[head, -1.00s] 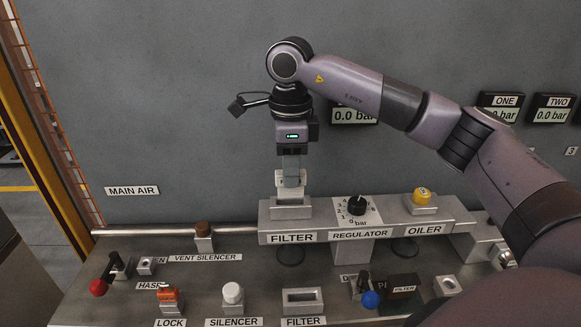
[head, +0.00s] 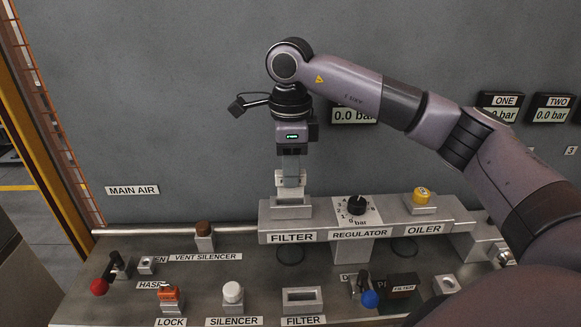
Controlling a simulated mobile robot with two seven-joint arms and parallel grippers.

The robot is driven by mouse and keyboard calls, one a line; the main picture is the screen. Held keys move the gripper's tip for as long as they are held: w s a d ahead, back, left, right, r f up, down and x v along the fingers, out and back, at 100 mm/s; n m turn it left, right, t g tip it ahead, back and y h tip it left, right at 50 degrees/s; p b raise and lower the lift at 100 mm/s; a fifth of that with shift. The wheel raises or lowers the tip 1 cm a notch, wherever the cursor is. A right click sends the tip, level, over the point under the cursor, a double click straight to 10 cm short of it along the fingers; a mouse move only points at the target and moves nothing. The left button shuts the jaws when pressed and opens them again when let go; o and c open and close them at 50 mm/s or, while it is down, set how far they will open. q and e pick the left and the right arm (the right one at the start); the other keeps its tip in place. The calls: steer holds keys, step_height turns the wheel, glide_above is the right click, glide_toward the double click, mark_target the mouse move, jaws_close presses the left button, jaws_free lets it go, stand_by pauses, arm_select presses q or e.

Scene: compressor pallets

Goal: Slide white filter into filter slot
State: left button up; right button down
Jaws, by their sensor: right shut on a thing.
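The white filter (head: 291,192) stands upright at the filter slot block (head: 290,211), above the upper FILTER label. Its lower part meets the top of the block; how deep it sits in the slot I cannot tell. My right gripper (head: 291,178) points straight down from above and is shut on the filter's upper end. The gripper's fingers cover part of the filter. My left gripper is not in view.
The regulator knob (head: 356,204) and yellow oiler cap (head: 422,194) stand to the right on the same raised unit. The brown vent silencer (head: 203,229) is left.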

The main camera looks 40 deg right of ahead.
steer(key=shift+f+b, duration=1.3)
steer(key=shift+f, duration=0.8)
steer(key=c, duration=0.9)
jaws_free()
steer(key=shift+r, duration=0.15)
step_height(320, 180, up, 7)
